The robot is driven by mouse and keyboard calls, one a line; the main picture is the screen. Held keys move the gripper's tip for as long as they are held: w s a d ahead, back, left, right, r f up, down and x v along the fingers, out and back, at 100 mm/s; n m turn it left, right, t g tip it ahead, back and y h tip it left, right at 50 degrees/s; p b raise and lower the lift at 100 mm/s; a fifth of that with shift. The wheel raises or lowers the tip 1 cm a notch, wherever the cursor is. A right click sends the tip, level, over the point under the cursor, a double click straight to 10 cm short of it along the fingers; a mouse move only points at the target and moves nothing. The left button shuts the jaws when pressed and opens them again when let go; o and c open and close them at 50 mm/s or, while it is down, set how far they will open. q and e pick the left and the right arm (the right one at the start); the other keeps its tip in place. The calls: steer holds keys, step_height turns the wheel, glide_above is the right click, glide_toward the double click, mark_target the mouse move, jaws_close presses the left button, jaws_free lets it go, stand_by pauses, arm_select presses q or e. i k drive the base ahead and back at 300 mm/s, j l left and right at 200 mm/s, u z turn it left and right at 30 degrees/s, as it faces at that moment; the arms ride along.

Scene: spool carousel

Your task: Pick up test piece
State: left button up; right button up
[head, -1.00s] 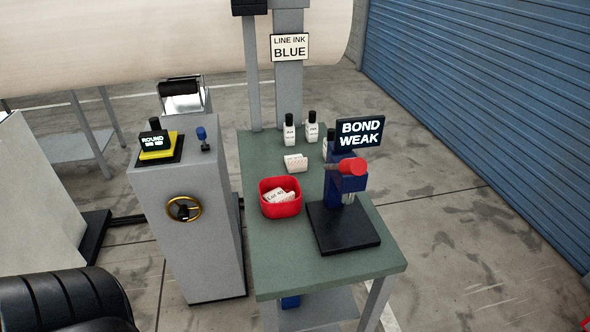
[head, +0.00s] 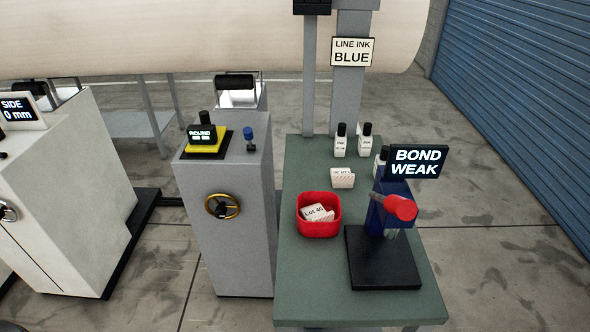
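A red bin (head: 319,228) on the green bench holds small white pieces, one marked "Lot 40" (head: 314,212). Another small white piece with faint print and a hatched lower edge (head: 342,178) stands on the bench behind the bin. I cannot tell which of these is the test piece. A blue press with a red handle (head: 400,207) and a black base (head: 382,262) stands right of the bin, under a sign reading "BOND WEAK" (head: 416,162). Neither of my grippers is in view.
Several small bottles (head: 340,142) stand at the back of the green bench (head: 300,285). A grey cabinet (head: 240,260) with a gold handwheel (head: 222,206) stands left of it. A white machine (head: 60,200) is at far left. Bare floor lies to the right.

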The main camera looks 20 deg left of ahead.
mark_target(341, 178)
steer(key=i+l+u, duration=0.1)
steer(key=u, duration=0.3)
steer(key=i+l+u, duration=0.1)
steer(key=u, duration=0.35)
steer(key=i+l+u, duration=0.1)
steer(key=u, duration=0.3)
steer(key=l+u, duration=0.25)
steer(key=u, duration=0.15)
steer(key=l+u, duration=0.2)
steer(key=u, duration=0.2)
